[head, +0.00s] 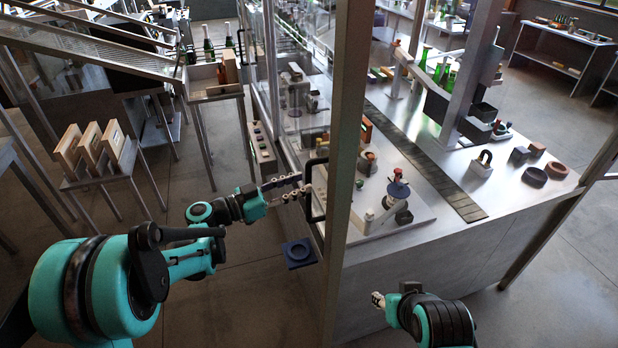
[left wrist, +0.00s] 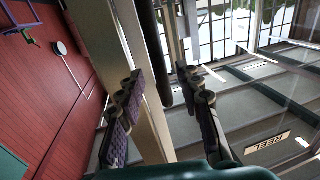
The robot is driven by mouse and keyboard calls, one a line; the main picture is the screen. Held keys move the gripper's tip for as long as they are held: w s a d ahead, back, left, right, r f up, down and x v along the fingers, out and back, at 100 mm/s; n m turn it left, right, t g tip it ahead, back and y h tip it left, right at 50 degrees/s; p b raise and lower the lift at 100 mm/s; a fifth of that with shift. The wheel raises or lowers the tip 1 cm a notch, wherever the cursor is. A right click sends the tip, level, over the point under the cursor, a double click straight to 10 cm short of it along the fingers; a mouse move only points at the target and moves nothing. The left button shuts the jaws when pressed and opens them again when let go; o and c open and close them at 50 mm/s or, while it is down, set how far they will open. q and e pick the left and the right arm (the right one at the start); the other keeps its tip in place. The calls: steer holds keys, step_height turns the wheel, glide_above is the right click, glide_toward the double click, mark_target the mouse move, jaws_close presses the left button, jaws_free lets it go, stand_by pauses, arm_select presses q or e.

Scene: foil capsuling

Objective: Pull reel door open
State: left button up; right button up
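The reel door is a clear panel in a metal frame; in the left wrist view its glass carries a "REEL" label (left wrist: 272,141), seen tilted. A black upright bar handle (head: 308,205) stands at the door's edge beside the metal post. My left gripper (head: 299,187) reaches in from the left with its fingertips close to the handle. In the left wrist view its fingers (left wrist: 168,112) are spread wide, with the dark handle bar (left wrist: 164,65) beyond and between them. I cannot tell whether they touch it. My right gripper (head: 378,300) is low near the bench front, its opening unclear.
A metal post (head: 348,130) rises just right of the handle. A blue square block (head: 299,253) lies below my left gripper. Wooden boxes on a stand (head: 95,150) are at left. The bench behind the glass carries a dark conveyor strip (head: 425,160) and small fittings.

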arm_select(q)
steer(key=x, duration=0.3)
steer(key=shift+w+d, duration=0.2)
steer(key=shift+d, duration=0.1)
steer(key=shift+c, duration=0.3)
jaws_close()
